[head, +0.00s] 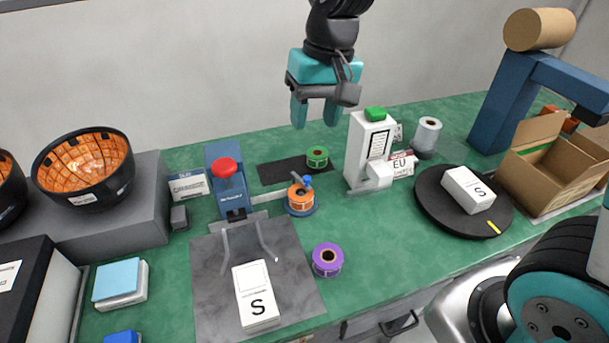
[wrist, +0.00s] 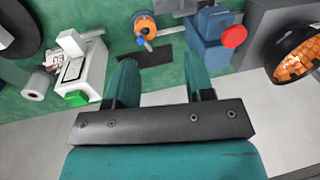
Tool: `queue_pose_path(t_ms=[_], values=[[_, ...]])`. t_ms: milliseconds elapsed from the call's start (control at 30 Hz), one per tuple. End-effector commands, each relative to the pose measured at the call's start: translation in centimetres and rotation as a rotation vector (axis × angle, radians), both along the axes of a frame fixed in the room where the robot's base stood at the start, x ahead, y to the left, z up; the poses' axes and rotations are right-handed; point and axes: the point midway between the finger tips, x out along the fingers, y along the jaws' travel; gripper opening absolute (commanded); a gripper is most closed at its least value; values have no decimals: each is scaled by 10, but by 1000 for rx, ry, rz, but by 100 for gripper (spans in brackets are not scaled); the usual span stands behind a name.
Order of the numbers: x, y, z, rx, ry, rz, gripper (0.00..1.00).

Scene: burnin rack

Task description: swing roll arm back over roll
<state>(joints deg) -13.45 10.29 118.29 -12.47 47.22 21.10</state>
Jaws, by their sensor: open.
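An orange label roll (head: 300,200) sits on a blue holder beside the blue press. A small arm with a blue knob (head: 308,181) stands at the roll's upper edge; whether it lies across the roll or beside it I cannot tell. In the wrist view the orange roll (wrist: 146,22) and the blue knob (wrist: 140,40) show at the top, beyond the fingers. My gripper (head: 315,118) is open and empty, high above the back of the bench, apart from the roll. Its two teal fingers show in the wrist view (wrist: 161,75).
A blue press (head: 228,180) with a red knob stands left of the roll. A green roll (head: 317,157) lies on a dark mat behind, a purple roll (head: 327,260) in front. A white label printer (head: 368,150) and black turntable (head: 430,195) stand right. Green bench shows between them.

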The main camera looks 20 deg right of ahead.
Motion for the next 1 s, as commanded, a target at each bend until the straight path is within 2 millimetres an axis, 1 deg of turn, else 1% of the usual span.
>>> queue_pose_path(t_ms=[33,100,200,300,400,567,667,1000], values=[[30,-6,-19,-31,21,-95,48],[62,-14,-36,-69,38,-222,48],[97,-23,-58,-109,53,-364,48],[116,-29,-74,-135,62,-455,48],[125,-31,-82,-147,65,-499,48],[127,-31,-101,-151,67,-506,48],[126,-29,-121,-151,69,-503,48],[125,-29,-198,-151,69,-500,48]])
